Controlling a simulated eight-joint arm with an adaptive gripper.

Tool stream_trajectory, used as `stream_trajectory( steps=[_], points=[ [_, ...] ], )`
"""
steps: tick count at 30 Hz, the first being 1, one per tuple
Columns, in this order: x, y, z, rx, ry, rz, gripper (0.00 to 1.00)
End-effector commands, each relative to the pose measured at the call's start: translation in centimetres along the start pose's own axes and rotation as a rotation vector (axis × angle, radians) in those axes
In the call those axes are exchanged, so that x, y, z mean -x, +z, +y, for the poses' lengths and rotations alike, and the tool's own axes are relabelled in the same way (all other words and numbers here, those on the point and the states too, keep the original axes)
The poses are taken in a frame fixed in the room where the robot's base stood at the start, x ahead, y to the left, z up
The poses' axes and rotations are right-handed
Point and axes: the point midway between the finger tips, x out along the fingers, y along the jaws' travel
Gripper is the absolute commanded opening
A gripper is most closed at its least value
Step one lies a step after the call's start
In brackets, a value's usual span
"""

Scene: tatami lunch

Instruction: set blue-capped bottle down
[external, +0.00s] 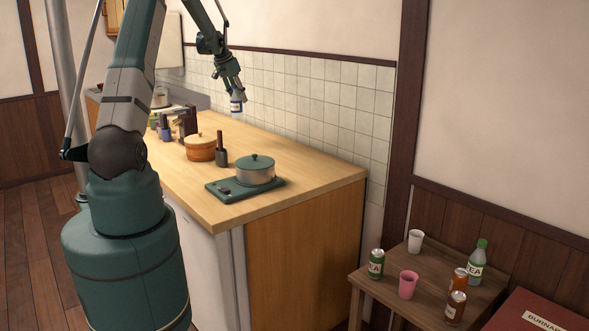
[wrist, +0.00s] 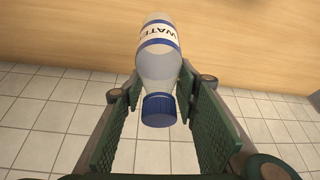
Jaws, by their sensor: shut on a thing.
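The blue-capped bottle (wrist: 160,68) is a clear bottle with a white and blue label reading WATER. In the wrist view it sits between the two green pads of my gripper (wrist: 160,115), its blue cap toward the camera. In the external view the bottle (external: 237,103) hangs upright below my gripper (external: 235,88). My gripper is shut on it, near the tiled wall and above the back of the wooden counter (external: 310,172). The exact gap between bottle and counter cannot be told.
A side table (external: 395,262) at right holds cans, cups and a green-capped bottle (external: 477,262). The counter's right end is clear.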

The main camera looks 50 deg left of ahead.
Motion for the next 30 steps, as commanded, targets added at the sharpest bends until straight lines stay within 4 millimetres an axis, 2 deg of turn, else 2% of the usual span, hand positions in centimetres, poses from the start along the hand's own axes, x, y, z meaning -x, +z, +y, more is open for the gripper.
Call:
stream_trajectory(
  steps=[3,9,13,30],
  points=[
    [0.0,0.9,-1.7,0.018,-0.008,0.0,0.18],
    [-2.9,2.1,-1.4,0.015,-0.007,0.0,0.18],
    [-4.0,2.5,-1.4,0.015,-0.007,0.0,0.18],
    [-4.9,3.0,-1.3,0.015,-0.007,0.0,0.18]
  ],
)
